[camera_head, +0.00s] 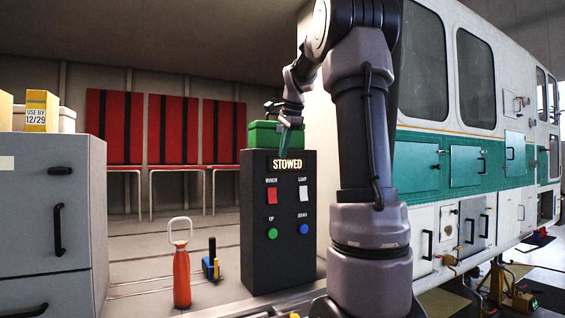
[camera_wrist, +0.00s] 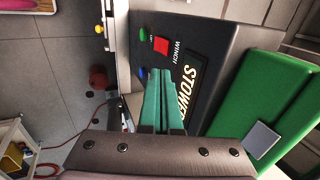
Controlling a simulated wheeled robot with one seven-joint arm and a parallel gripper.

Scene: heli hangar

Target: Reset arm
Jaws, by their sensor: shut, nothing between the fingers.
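My gripper (camera_head: 286,144) is up near the top of the dark control box (camera_head: 256,225), in front of the green case (camera_head: 263,133) that sits on it. In the wrist view its two teal fingers (camera_wrist: 163,98) lie together with nothing between them. They point toward the panel with the lit STOWED sign (camera_wrist: 181,95). The arm is raised and bent, with the forearm folded down toward the box. In the head view the fingertips are small and partly blend with the case behind.
The box face carries a red switch (camera_head: 272,195), a white switch (camera_head: 303,194), a green button (camera_head: 272,233) and a blue button (camera_head: 304,229). A grey cabinet (camera_head: 90,215) stands left. An orange bottle (camera_head: 181,278) stands on the floor. A white and green vehicle (camera_head: 455,130) fills the right.

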